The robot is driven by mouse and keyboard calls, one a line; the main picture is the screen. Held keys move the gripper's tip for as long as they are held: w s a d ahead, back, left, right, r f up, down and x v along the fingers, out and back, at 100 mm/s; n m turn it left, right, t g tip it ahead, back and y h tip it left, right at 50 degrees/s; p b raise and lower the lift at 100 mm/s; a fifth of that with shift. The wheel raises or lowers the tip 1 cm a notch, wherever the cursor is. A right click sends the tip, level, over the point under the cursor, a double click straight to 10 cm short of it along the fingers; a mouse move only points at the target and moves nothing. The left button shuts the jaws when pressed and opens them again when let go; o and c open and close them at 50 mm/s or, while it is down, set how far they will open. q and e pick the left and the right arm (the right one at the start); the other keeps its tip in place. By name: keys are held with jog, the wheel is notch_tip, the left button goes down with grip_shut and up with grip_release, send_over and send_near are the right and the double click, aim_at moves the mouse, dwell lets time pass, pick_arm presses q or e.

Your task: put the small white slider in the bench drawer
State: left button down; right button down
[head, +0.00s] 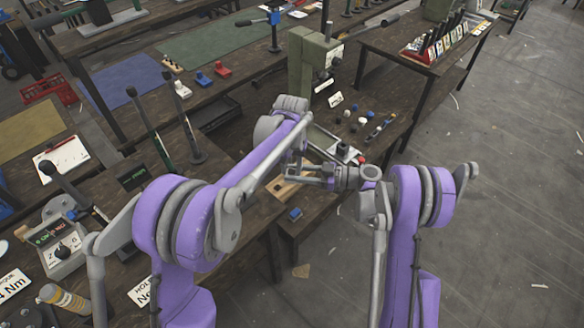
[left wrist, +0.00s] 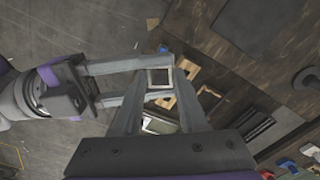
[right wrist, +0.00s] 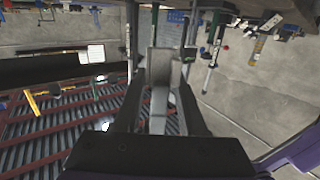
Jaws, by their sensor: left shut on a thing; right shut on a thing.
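A small pale square frame, which looks like the white slider (left wrist: 161,87), sits at the tips of my left gripper (left wrist: 160,80) in the left wrist view. My left gripper is shut on it. My right gripper (head: 305,178) reaches in from the right at the same spot, and its fingers also close on the piece. In the right wrist view the right gripper (right wrist: 165,65) is shut with a grey shape between its fingers; the slider is hard to make out there. A dark open drawer (head: 216,112) shows under the back bench edge in the head view.
A green press (head: 308,68) stands behind my grippers, with several small knobs (head: 365,116) on the bench to its right. A wooden block with holes (head: 287,190) and a blue piece (head: 295,214) lie below the grippers. Tall black-handled levers (head: 188,118) rise at left. Open floor lies right.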

jog(key=shift+c, duration=2)
grip_release()
